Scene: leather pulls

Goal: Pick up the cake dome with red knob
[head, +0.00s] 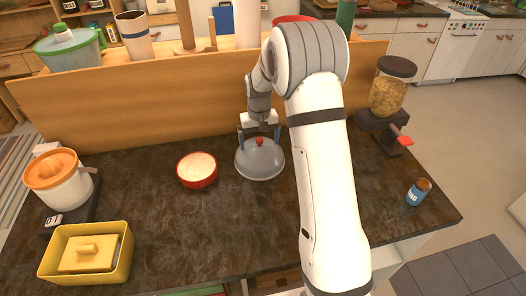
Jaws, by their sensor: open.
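The cake dome (259,161) is a grey, rounded cover with a small red knob (259,141) on top. It sits on the dark countertop in the middle of the head view. My gripper (260,133) is directly above the dome, pointing down, with its fingers spread to either side of the knob. The fingers are open and hold nothing. Whether a fingertip touches the dome cannot be told from this view.
A red bowl (197,170) stands just left of the dome. A wooden ledge (150,108) rises behind it. A yellow box (90,252) and an orange-lidded appliance (58,178) are at left. A dispenser (390,100) and a blue can (418,191) are at right. The front counter is clear.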

